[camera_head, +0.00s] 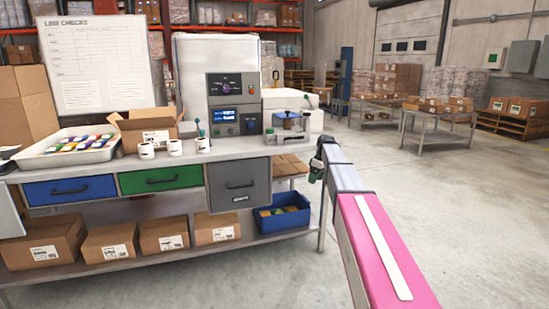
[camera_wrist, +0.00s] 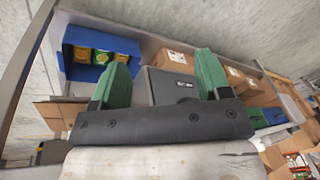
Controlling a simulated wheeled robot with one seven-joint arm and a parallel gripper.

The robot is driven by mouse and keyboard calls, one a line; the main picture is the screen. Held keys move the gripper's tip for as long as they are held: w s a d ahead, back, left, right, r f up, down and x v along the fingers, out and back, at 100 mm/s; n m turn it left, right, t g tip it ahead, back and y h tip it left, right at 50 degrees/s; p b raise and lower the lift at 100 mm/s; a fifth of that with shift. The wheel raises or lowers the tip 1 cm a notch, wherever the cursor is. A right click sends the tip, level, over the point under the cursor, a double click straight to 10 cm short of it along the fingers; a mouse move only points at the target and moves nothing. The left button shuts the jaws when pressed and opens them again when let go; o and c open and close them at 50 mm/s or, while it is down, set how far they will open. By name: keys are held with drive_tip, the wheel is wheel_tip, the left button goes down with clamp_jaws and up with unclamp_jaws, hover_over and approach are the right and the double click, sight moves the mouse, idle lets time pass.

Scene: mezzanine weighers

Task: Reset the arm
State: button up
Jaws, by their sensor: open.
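My gripper (camera_head: 317,172) is at the end of my pink and grey arm, beside the right end of the workbench (camera_head: 300,152) in the head view. In the wrist view my gripper (camera_wrist: 160,88) shows two green fingers spread wide apart with nothing between them. The grey drawer unit (camera_wrist: 172,86) of the bench shows beyond the gap. My gripper looks apart from the bench, though the exact distance is hard to tell.
A blue bin (camera_head: 283,222) with yellow-green packs sits on the lower shelf, near my gripper. Several cardboard boxes (camera_head: 105,241) stand on that shelf. A white tray (camera_head: 68,154), label rolls (camera_head: 175,147) and a weighing machine (camera_head: 236,105) are on the bench. Open floor (camera_head: 460,220) lies to the right.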

drive_tip(key=s+f+m+h, duration=0.1)
drive_tip(key=s+f+m, duration=0.2)
drive_tip(key=s+f, duration=0.4)
drive_tip(key=s+f+m, duration=0.4)
drive_tip(key=s+f, duration=0.3)
drive_tip(key=s, duration=1)
drive_tip(key=s+f+m+h, duration=0.1)
drive_tip(key=s+f+m, duration=0.3)
drive_tip(key=s, duration=0.9)
wheel_tip(320, 180, down, 3)
drive_tip(key=shift+a+r+t+h, duration=0.1)
drive_tip(key=shift+a+t+h, duration=0.2)
drive_tip(key=shift+a, duration=0.05)
